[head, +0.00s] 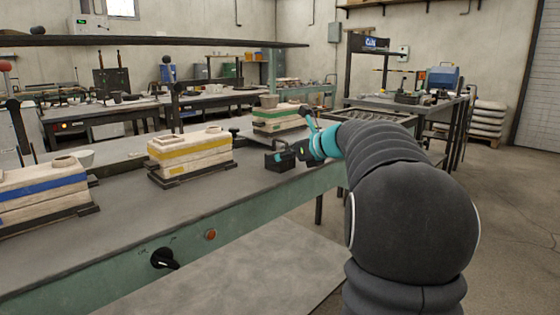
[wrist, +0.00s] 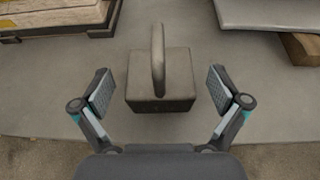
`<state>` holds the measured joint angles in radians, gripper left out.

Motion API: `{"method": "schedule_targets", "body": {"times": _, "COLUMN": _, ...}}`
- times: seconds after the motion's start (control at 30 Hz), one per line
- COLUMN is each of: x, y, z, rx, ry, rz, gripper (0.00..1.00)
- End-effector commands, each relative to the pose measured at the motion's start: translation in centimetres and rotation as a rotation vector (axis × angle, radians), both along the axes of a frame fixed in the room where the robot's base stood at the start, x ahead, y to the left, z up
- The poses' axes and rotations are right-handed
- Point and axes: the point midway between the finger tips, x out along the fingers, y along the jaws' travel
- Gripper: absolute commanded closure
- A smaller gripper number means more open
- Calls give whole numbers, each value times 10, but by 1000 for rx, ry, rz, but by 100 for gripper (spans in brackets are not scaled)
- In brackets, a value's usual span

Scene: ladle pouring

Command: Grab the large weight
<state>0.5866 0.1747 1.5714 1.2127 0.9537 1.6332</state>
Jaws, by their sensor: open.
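The large weight (wrist: 160,83) is a dark grey block with an arched handle on top. In the wrist view it sits on the grey bench top near the bench's front edge. My gripper (wrist: 160,92) is open, with one finger on each side of the weight and a gap on both sides. In the head view the weight (head: 278,161) stands at the bench's right part. My gripper (head: 297,150) is just beside it there, and its fingers are small and partly overlap the weight.
A yellow-striped mould (head: 190,154) stands left of the weight, and a blue-striped mould (head: 45,199) is farther left. A green-striped mould (head: 277,118) stands behind. A grey plate (wrist: 268,14) lies at the wrist view's upper right. The front bench top (head: 140,215) is mostly clear.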

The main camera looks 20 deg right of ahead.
Motion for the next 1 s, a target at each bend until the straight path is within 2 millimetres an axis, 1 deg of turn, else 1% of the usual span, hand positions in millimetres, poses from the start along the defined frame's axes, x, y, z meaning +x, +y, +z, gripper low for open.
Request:
{"method": "schedule_targets", "body": {"times": 0.03, "x": 6, "y": 3, "z": -3, "rx": 0, "ry": 1, "rz": 2, "gripper": 2}}
{"method": "schedule_targets", "body": {"times": 0.1, "x": 11, "y": 4, "z": -5, "rx": 0, "ry": 1, "rz": 0, "gripper": 2}}
{"method": "schedule_targets", "body": {"times": 0.33, "x": 12, "y": 5, "z": -6, "rx": -1, "ry": 1, "rz": -1, "gripper": 2}}
{"method": "schedule_targets", "body": {"times": 0.37, "x": 12, "y": 5, "z": -6, "rx": -1, "ry": 1, "rz": -1, "gripper": 10}}
{"method": "schedule_targets", "body": {"times": 0.4, "x": 12, "y": 5, "z": -6, "rx": -1, "ry": 1, "rz": -1, "gripper": 20}}
{"method": "schedule_targets", "body": {"times": 0.47, "x": 12, "y": 5, "z": -6, "rx": -1, "ry": 1, "rz": -1, "gripper": 35}}
{"method": "schedule_targets", "body": {"times": 0.5, "x": 12, "y": 5, "z": -6, "rx": -1, "ry": 1, "rz": -1, "gripper": 45}}
{"method": "schedule_targets", "body": {"times": 0.57, "x": 12, "y": 5, "z": -6, "rx": -1, "ry": 1, "rz": -1, "gripper": 60}}
{"method": "schedule_targets", "body": {"times": 0.6, "x": 12, "y": 5, "z": -6, "rx": -1, "ry": 1, "rz": -1, "gripper": 70}}
{"method": "schedule_targets", "body": {"times": 0.67, "x": 12, "y": 5, "z": -6, "rx": -1, "ry": 1, "rz": -1, "gripper": 85}}
{"method": "schedule_targets", "body": {"times": 0.7, "x": 12, "y": 5, "z": -6, "rx": -1, "ry": 1, "rz": -1, "gripper": 95}}
{"method": "schedule_targets", "body": {"times": 0.73, "x": 12, "y": 5, "z": -6, "rx": 0, "ry": 1, "rz": 0, "gripper": 100}}
{"method": "schedule_targets", "body": {"times": 0.77, "x": 12, "y": 5, "z": -2, "rx": -1, "ry": -6, "rz": -1, "gripper": 100}}
{"method": "schedule_targets", "body": {"times": 1.0, "x": 12, "y": 5, "z": -1, "rx": -2, "ry": -5, "rz": -1, "gripper": 100}}
